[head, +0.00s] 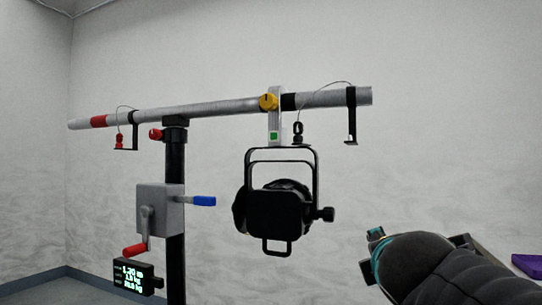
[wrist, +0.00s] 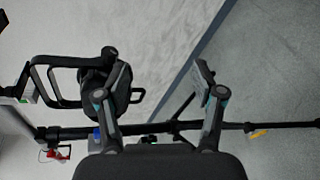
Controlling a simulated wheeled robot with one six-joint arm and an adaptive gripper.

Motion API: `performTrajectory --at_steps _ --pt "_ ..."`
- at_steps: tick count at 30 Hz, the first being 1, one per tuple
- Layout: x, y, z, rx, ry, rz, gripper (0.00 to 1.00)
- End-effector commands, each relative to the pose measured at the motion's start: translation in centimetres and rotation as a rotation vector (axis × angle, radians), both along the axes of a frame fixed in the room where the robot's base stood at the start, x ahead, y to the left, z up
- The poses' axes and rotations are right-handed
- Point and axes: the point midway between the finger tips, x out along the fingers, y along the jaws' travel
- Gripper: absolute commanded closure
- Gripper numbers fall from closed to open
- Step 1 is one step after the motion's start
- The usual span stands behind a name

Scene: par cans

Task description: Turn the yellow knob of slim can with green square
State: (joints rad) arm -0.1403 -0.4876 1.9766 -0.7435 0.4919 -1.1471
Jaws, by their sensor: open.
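The slim can (head: 278,212) is black and hangs in its yoke from the pipe in the head view. Its pale clamp (head: 274,120) bears a green square (head: 274,136). The yellow knob (head: 268,102) sits at the clamp's top, against the pipe. My gripper (wrist: 160,88) is open and empty in the wrist view, its fingers apart. The can (wrist: 95,82) shows there behind the left finger, partly hidden by it. The yellow knob is not discernible in the wrist view. In the head view my arm is at the lower right, well apart from the can.
A grey pipe (head: 205,108) runs across the stand's black post (head: 175,160). A winch box (head: 160,210) has a red-handled crank (head: 135,250) and a blue handle (head: 202,201). A small display (head: 133,275) hangs below. Bare wall lies right of the can.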

Motion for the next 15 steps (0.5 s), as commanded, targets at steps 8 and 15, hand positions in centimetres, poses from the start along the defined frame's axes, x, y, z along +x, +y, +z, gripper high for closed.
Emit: performTrajectory --at_steps 8,15 --pt "5.3 6.2 14.1 -1.026 -0.251 0.235 0.32" --pt "6.4 12.7 22.3 -1.854 -0.414 0.208 0.32"
